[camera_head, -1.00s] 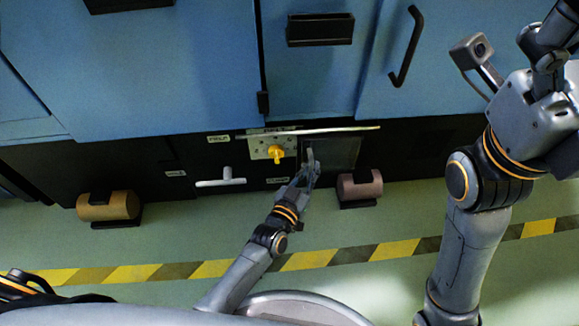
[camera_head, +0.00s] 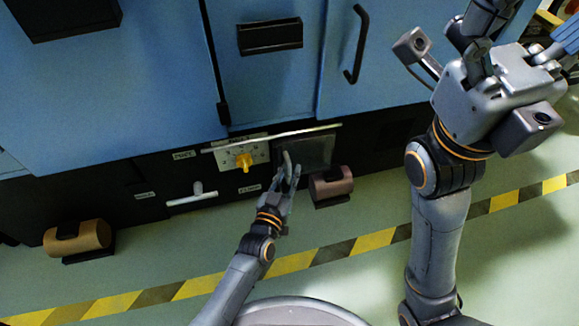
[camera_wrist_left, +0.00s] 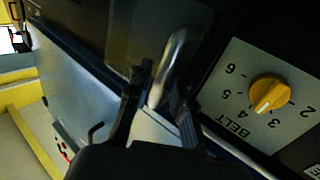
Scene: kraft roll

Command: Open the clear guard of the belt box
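The belt box is low on the dark base of the blue machine. Its pale plate with a yellow knob (camera_head: 244,162) shows in the head view; in the wrist view the knob (camera_wrist_left: 268,93) sits above the word BELT. The clear guard (camera_head: 312,152) is a dark see-through pane right of the plate and looks closed. A rounded metal handle (camera_wrist_left: 174,60) stands in front of the pane. My left gripper (camera_head: 290,166) is at this handle, fingers apart on either side of it; contact is unclear. My right gripper (camera_head: 525,38) is raised at upper right, fingers spread, tips partly cut off.
A pale ledge (camera_head: 275,138) runs just above the plate and pane. A grey T-handle (camera_head: 192,196) is to the left. A brown roll (camera_head: 330,184) is close right of my left gripper, and a tan roll (camera_head: 78,238) is farther left. The striped floor in front is clear.

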